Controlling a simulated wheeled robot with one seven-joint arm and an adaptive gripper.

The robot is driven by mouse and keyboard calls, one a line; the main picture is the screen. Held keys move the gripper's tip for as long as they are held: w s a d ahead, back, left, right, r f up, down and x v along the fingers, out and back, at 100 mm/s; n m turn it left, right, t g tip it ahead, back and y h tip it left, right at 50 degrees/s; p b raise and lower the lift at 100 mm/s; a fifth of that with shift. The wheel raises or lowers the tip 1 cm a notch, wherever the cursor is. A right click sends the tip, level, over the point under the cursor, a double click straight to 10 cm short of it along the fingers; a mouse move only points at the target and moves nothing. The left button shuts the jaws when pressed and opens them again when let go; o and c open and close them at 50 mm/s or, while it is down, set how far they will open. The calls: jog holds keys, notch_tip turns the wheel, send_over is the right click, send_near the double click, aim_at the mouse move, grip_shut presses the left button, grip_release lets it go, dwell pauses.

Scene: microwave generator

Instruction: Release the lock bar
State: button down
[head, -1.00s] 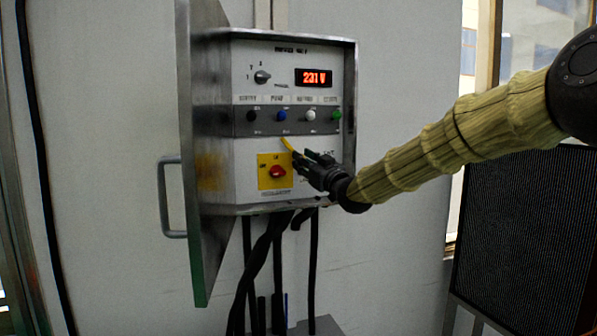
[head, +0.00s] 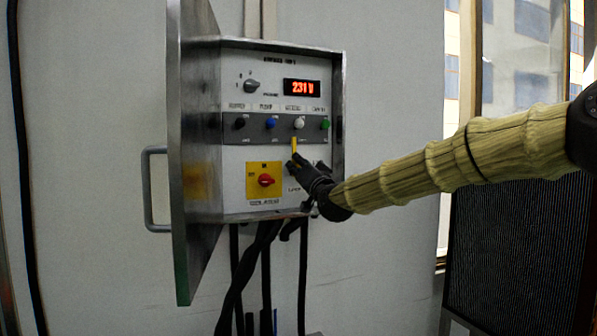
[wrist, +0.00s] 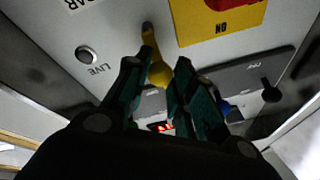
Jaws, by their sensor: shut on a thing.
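The lock bar, a short yellow bar (head: 294,145), stands about upright on the cabinet's white lower panel, just right of the rotary switch. My gripper (head: 293,162) is at its lower part. In the wrist view the yellow bar (wrist: 149,42) runs from a small dark spot on the panel to a rounded end. The fingers of my gripper (wrist: 157,66) are on either side of that end, shut on it. The exact contact is partly hidden by the fingers.
A red rotary switch on a yellow plate (head: 252,185) is close left of my gripper. The open cabinet door (head: 180,255) stands at left. Dark cables (head: 262,250) hang below.

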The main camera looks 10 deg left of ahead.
jog(key=shift+d+r, duration=0.15)
jog(key=shift+r, duration=0.1)
jog(key=c, duration=1.5)
grip_release()
jog(key=o, duration=0.3)
jog(key=shift+f, duration=0.1)
jog(key=shift+f, duration=0.1)
jog(key=v, duration=1.2)
